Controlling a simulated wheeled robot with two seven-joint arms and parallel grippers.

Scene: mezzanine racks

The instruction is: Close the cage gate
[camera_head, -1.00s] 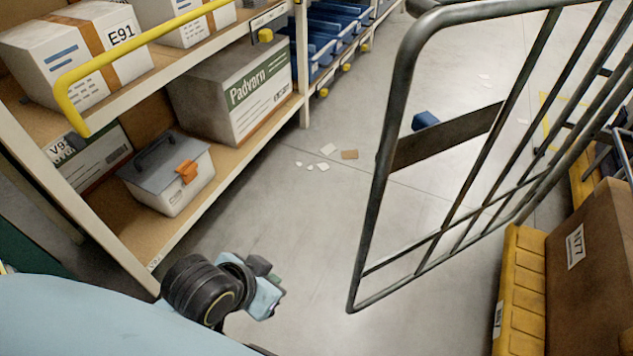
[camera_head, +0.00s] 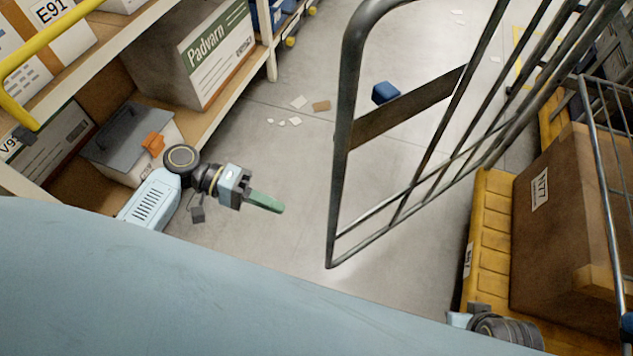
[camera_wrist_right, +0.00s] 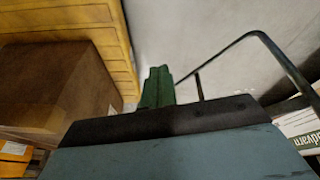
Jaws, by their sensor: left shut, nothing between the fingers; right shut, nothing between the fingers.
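The cage gate (camera_head: 340,170) is a grey metal barred frame with a flat cross plate, standing open across the aisle in the head view. Its lower near corner is close to the floor. My left gripper (camera_head: 265,202) has green fingers, is shut and empty, and is to the left of the gate's near post, apart from it. My right gripper (camera_wrist_right: 158,88) shows in the right wrist view with its green fingers shut and empty. The gate's bent bar (camera_wrist_right: 255,37) is beyond it to the right. In the head view only part of my right wrist shows at the bottom right.
A shelf rack on the left holds a Padvarn box (camera_head: 205,55) and a grey toolbox (camera_head: 125,145) with an orange latch. Paper scraps and a blue block (camera_head: 385,93) lie on the floor.

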